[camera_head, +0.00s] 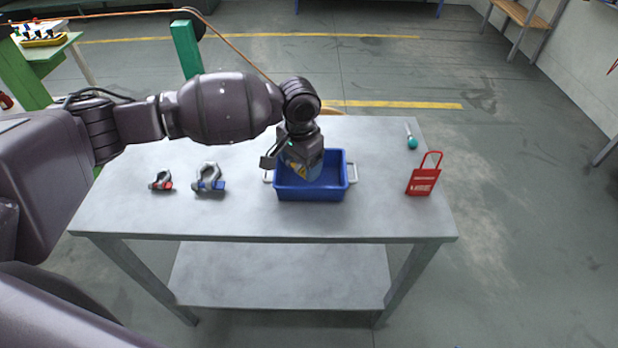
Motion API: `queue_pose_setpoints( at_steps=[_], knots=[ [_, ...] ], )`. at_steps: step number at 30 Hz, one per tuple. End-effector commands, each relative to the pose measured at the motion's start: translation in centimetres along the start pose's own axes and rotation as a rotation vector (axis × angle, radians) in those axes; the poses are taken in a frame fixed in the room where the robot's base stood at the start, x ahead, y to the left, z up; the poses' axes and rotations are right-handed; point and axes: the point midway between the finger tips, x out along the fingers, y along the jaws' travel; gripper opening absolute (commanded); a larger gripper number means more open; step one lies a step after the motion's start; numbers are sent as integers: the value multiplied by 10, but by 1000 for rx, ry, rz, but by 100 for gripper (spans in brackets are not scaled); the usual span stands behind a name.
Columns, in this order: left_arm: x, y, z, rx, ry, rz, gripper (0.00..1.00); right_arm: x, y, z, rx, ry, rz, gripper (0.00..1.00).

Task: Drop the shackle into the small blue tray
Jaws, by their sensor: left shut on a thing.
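The small blue tray (311,193) stands on the grey table, with a light handle at each end. My left gripper (300,168) points down over the tray, its tips at or inside the tray's opening. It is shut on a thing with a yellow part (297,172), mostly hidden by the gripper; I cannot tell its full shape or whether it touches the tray. A large grey shackle with a blue pin (209,178) lies left of the tray. A smaller shackle with a red pin (161,181) lies farther left. My right gripper is not in view.
The table (240,218) has bare room in front of the tray. A red lockout-style tag or holder (424,175) stands at its right side, with a teal-tipped tool (411,138) behind. A green post (187,49) stands behind the table.

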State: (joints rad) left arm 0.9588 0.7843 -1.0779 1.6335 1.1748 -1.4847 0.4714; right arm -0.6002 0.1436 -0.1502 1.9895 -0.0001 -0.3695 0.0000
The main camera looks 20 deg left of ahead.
Motion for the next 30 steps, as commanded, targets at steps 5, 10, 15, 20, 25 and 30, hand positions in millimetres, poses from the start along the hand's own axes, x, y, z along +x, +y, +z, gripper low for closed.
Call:
queue_pose_setpoints(
  at_steps=[5, 10, 15, 20, 25, 30],
  knots=[
    [-2, 0, -1, 0, 3, -1, 40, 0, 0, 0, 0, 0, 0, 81],
    [-2, 0, -1, 0, 3, -1, 96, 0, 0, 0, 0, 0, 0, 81],
    [-1, 0, 0, 0, 2, 0, 100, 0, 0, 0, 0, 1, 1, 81],
    [-4, 0, 0, 0, 2, 0, 100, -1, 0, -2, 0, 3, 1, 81],
    [-25, 0, 0, 0, 4, -1, 100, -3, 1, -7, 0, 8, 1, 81],
    [-58, 0, -1, 1, 6, -1, 100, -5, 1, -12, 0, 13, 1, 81]
  ],
)
